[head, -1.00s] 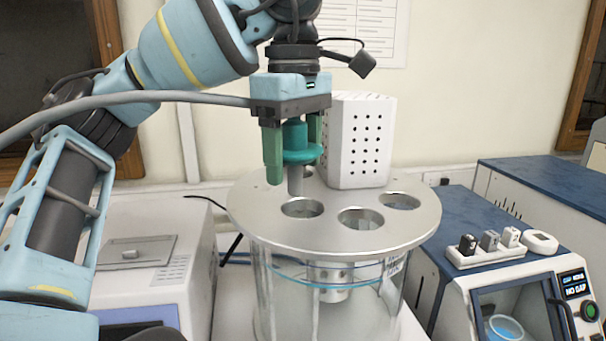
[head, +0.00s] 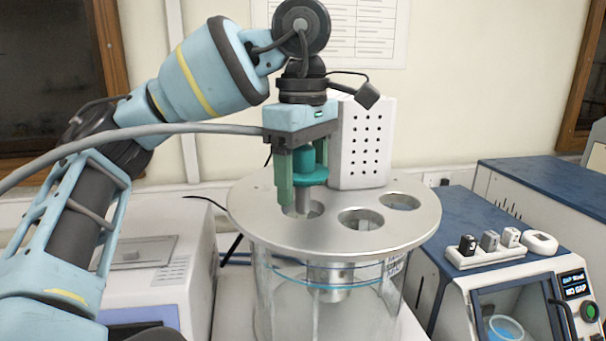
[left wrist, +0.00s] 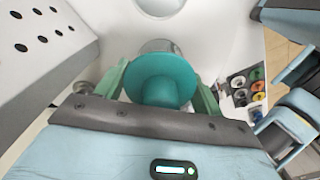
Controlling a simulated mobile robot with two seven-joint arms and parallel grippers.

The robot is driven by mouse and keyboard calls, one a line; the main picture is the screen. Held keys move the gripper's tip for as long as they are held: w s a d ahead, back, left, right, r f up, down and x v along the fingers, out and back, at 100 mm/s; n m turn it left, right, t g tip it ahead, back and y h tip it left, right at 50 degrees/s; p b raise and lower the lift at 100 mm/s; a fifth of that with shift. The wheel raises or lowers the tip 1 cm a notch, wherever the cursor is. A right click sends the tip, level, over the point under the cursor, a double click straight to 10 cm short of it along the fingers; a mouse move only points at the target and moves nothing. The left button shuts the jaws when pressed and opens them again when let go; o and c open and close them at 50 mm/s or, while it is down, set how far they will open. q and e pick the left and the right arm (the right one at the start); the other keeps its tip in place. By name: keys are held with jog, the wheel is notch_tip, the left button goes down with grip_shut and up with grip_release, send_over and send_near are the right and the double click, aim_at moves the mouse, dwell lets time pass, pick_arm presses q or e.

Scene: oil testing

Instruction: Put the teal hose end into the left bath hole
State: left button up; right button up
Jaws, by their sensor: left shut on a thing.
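My left gripper (head: 303,180) is shut on the teal hose end (head: 310,175), a teal flanged piece with a grey tube below it. The grey tube points down over the left bath hole (head: 316,210) in the round metal lid (head: 260,224). Its lower tip is at the hole in the head view; whether it is inside cannot be told. In the left wrist view the teal flange (left wrist: 160,78) sits between the green fingers and hides much of a hole behind it. My right gripper is not in view.
A white perforated box (head: 362,145) stands on the lid behind the gripper. The lid has other open holes, in the middle (head: 361,218) and at right (head: 400,202). A blue-topped machine (head: 510,268) stands at right, a white device (head: 150,250) at left.

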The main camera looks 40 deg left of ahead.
pick_arm(q)
jog(key=shift+f, duration=0.1)
jog(key=shift+f, duration=0.35)
jog(key=shift+f, duration=0.15)
jog(key=o, duration=1)
jog(key=shift+o, duration=0.2)
notch_tip(320, 180, up, 13)
jog(key=shift+r, duration=0.1)
dwell(0.7)
